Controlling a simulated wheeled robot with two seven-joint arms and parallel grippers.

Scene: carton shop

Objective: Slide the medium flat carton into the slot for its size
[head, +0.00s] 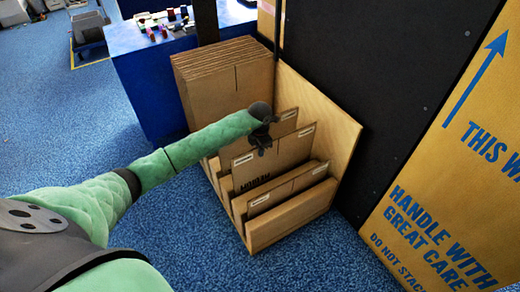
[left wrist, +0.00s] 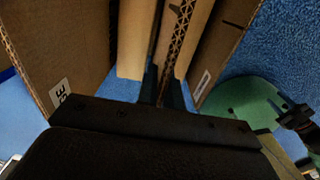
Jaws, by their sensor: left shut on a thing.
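The medium flat carton (head: 280,160) is a brown upright sheet with dark lettering low on its face. It stands in a middle slot of the wooden rack (head: 345,135), between other flat cartons. My left gripper (head: 262,142) is shut on its top edge. In the left wrist view the carton's corrugated edge (left wrist: 180,35) runs between the dark fingers (left wrist: 162,88). The carton's bottom is hidden by the rack and the carton in front, so I cannot tell whether it touches the slot floor.
Flat cartons stand on both sides of the held one, including a front one (head: 290,186) and, in the left wrist view, one with a label ending "GE" (left wrist: 40,45). A carton stack (head: 225,75) stands behind. A dark panel (head: 385,80) borders the right.

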